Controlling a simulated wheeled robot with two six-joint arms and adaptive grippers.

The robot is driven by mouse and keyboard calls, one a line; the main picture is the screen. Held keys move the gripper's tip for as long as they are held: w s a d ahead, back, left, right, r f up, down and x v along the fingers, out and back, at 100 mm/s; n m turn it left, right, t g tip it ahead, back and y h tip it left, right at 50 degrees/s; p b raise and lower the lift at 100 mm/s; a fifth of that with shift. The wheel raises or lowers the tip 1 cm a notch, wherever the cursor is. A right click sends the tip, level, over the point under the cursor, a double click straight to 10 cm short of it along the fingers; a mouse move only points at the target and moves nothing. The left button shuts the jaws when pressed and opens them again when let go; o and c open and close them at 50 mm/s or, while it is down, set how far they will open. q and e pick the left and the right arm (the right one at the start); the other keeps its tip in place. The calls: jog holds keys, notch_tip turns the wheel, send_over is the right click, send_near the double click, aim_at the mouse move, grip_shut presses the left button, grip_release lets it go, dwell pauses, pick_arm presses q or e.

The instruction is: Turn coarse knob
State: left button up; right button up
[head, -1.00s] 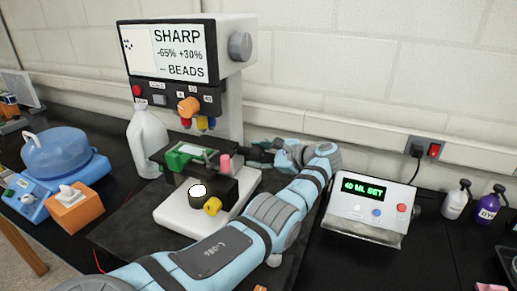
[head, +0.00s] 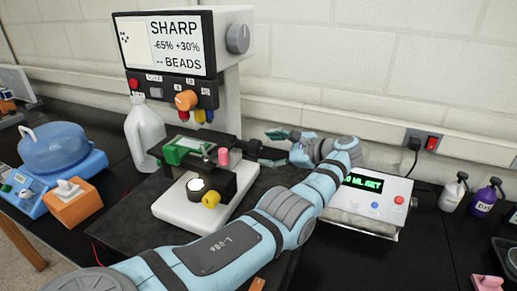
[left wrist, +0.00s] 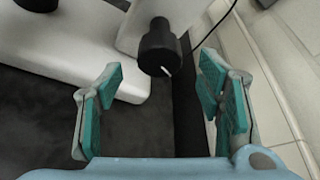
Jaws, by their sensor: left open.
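The black coarse knob (left wrist: 160,48) with a white mark sticks out of the microscope's white body at the top middle of the left wrist view. In the head view, a black knob (head: 254,148) shows on the right side of the microscope (head: 180,212), partly near my fingers. My left gripper (head: 286,146) is open and empty, to the right of the knob. In the left wrist view my gripper's teal pads (left wrist: 163,88) stand wide apart, with the knob ahead between their lines and clear of both. My right gripper is not in view.
A grey control box (head: 372,205) with a green display stands to the right, partly behind my arm. A white jug (head: 145,130) stands to the left of the microscope, and an orange tissue box (head: 75,205) is farther left. Spray bottles (head: 453,194) stand at the right.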

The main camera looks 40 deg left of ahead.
pick_arm(q)
jog(key=v, duration=0.6)
jog(key=shift+d+r, duration=0.2)
jog(key=shift+d, duration=0.2)
dwell(0.8)
